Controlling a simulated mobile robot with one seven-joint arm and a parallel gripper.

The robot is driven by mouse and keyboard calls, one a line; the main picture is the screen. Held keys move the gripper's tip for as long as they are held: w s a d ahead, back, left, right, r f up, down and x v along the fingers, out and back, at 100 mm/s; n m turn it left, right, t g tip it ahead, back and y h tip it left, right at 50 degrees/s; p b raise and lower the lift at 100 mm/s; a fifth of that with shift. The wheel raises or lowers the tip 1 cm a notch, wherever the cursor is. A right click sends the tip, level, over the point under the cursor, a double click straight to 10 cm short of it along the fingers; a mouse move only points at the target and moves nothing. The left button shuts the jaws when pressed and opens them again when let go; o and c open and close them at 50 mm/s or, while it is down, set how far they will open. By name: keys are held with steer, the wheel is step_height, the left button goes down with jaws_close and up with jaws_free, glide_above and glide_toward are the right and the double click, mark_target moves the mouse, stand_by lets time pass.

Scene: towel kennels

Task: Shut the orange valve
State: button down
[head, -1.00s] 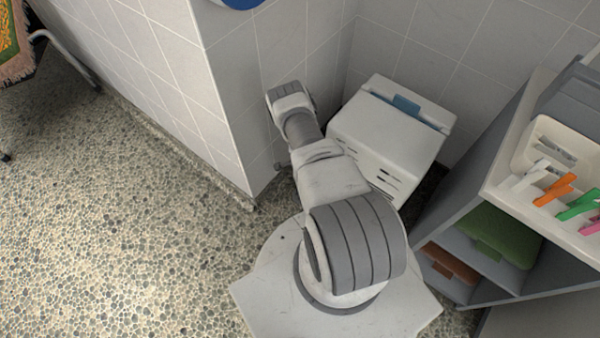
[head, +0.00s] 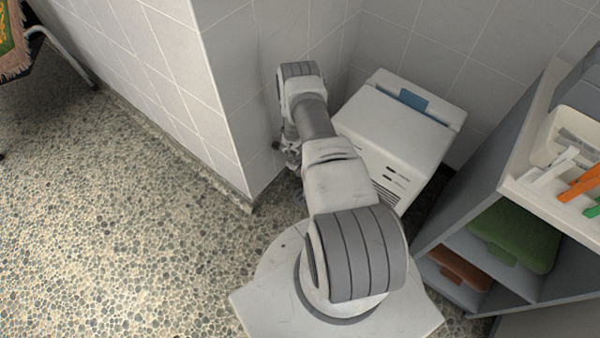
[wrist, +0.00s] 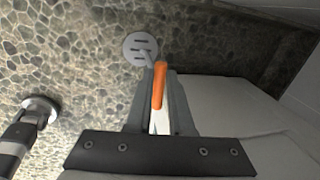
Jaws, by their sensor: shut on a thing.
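The orange valve's lever handle (wrist: 159,82) stands between the fingers of my gripper (wrist: 162,90) in the wrist view. My gripper is shut on this handle. A pale white part shows below the orange, between the fingers. The valve's body is hidden. In the head view my gripper (head: 291,157) is low beside the tiled wall corner, partly hidden by my arm, and the orange handle cannot be made out there.
A white box-shaped appliance (head: 392,130) stands right of my arm. A slotted grey disc (wrist: 140,48) and a metal pipe fitting (wrist: 40,110) show near the gripper. Pebbled floor (head: 120,240) at left is clear.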

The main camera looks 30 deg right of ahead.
steer(key=shift+m, duration=0.3)
steer(key=c, duration=0.8)
jaws_free()
steer(key=a+r+p, duration=0.1)
steer(key=r+p, duration=0.1)
steer(key=r, duration=0.3)
steer(key=a+r+p, duration=0.1)
steer(key=r+p, duration=0.1)
steer(key=r, duration=0.4)
steer(key=s+a+r+p, duration=0.1)
steer(key=r+p, duration=0.2)
steer(key=r, duration=0.3)
steer(key=shift+s, duration=0.1)
